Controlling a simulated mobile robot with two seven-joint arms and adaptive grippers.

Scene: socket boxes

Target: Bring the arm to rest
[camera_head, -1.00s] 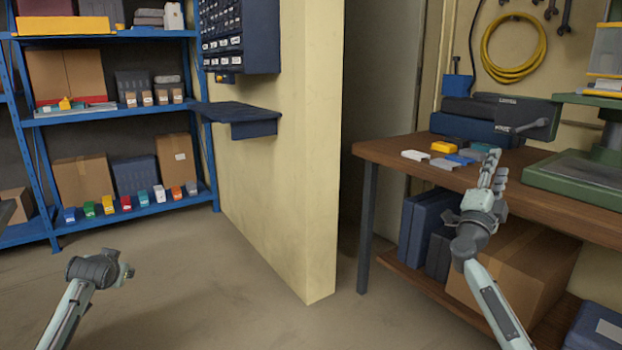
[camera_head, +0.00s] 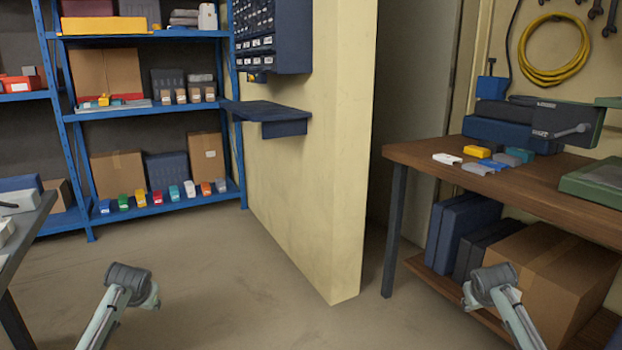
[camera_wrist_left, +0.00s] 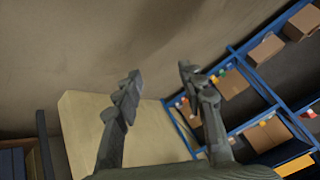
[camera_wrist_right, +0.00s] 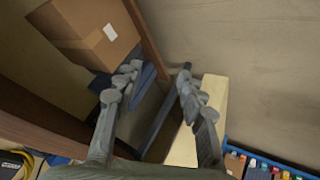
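My left gripper shows in the left wrist view (camera_wrist_left: 155,90) with its two fingers apart and nothing between them. In the head view my left arm (camera_head: 125,290) is low at the left, over the floor. My right gripper shows in the right wrist view (camera_wrist_right: 157,85) with its fingers apart and nothing held. In the head view my right arm (camera_head: 497,290) is low at the right, in front of the large cardboard box (camera_head: 545,265) under the bench. The fingers of both grippers are hard to make out in the head view.
A wooden workbench (camera_head: 560,190) stands at the right with several small coloured boxes on it. A cream wall (camera_head: 310,190) stands in the middle. A blue shelf rack (camera_head: 150,105) is at the back left. A grey table edge (camera_head: 28,235) is at the far left. The floor between is clear.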

